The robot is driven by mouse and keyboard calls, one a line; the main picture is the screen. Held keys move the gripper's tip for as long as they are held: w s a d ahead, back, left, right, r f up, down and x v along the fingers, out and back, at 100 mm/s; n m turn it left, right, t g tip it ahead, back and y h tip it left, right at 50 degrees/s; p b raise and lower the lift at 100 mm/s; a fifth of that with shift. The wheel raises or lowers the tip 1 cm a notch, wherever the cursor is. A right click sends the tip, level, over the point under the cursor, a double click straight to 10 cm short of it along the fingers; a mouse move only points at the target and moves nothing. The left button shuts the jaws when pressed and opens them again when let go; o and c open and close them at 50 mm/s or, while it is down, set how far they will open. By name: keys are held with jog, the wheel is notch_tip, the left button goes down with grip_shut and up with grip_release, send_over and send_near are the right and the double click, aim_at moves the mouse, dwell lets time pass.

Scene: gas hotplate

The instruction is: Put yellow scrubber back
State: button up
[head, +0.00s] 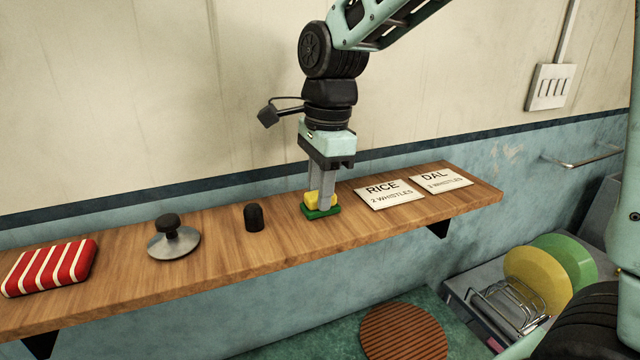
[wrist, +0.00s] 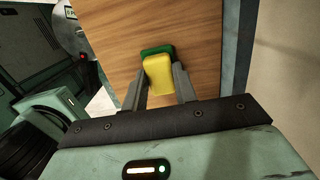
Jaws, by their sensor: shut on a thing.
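The yellow scrubber (head: 311,199) is a small yellow block with a green layer at its bottom. It is at the wooden shelf (head: 108,262), between the black cap and the RICE card. My gripper (head: 320,195) points straight down and is shut on the scrubber. In the wrist view the scrubber (wrist: 158,75) sits between the two fingers (wrist: 160,88), with its green side towards the shelf. The fingers hide part of its sides. I cannot tell whether its green bottom touches the shelf.
The RICE card (head: 389,194) and DAL card (head: 440,181) lie right of my gripper. The black cap (head: 254,217), a metal lid with a black knob (head: 173,238) and a red striped cloth (head: 49,267) are to the left. A dish rack (head: 510,306) with plates stands below right.

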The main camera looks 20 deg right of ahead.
jog(key=shift+f, duration=0.1)
jog(key=o, duration=0.9)
jog(key=shift+o, duration=0.2)
notch_tip(320, 180, up, 12)
jog(key=d+b, duration=0.1)
jog(key=b, duration=0.1)
jog(key=shift+d, duration=0.1)
